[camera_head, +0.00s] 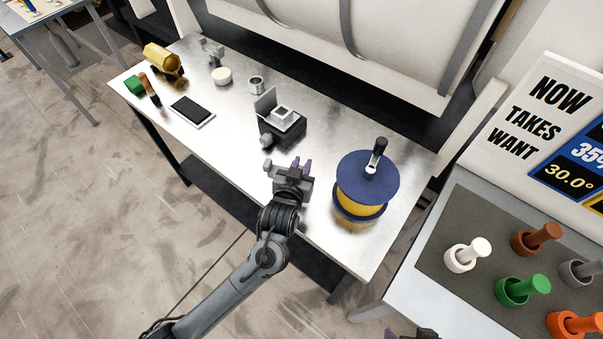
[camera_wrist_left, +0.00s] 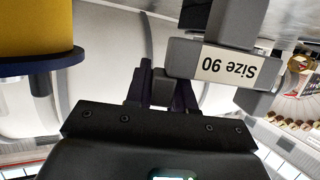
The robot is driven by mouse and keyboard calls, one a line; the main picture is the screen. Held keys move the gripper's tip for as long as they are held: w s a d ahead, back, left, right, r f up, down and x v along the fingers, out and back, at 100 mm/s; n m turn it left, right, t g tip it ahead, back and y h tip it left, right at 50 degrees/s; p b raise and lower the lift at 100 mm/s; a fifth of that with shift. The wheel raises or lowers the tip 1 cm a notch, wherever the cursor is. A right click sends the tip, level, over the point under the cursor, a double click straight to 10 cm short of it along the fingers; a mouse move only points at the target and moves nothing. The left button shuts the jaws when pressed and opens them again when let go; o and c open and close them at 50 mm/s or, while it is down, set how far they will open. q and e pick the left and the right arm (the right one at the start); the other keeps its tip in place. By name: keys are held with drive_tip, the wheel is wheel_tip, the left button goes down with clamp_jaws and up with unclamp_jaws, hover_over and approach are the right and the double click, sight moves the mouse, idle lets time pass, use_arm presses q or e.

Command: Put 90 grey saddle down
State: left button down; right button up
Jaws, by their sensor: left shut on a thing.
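My left gripper (camera_head: 301,167) is shut on the grey saddle (camera_head: 282,178), over the front edge of the metal workbench (camera_head: 224,124). In the left wrist view the saddle (camera_wrist_left: 262,71) shows its "Size 90" label upside down, beside the dark fingers (camera_wrist_left: 160,88). It looks held just above the bench; contact with the bench cannot be told. A purple fingertip and dark part of my right gripper (camera_head: 408,335) show at the bottom edge of the head view; most of it is cut off.
A blue spool with yellow winding (camera_head: 367,175) stands right of the gripper. A black-and-grey device (camera_head: 281,122) stands behind it. A tablet (camera_head: 192,112), a cream roll (camera_head: 222,76) and a metal cup (camera_head: 256,85) lie further left. Coloured pegs stand on the right table (camera_head: 440,262).

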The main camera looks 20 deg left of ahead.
use_arm(q)
drive_tip(key=shift+f, duration=1.85)
drive_tip(key=shift+f, duration=0.1)
drive_tip(key=c, duration=1)
unclamp_jaws()
drive_tip(key=shift+o, duration=0.2)
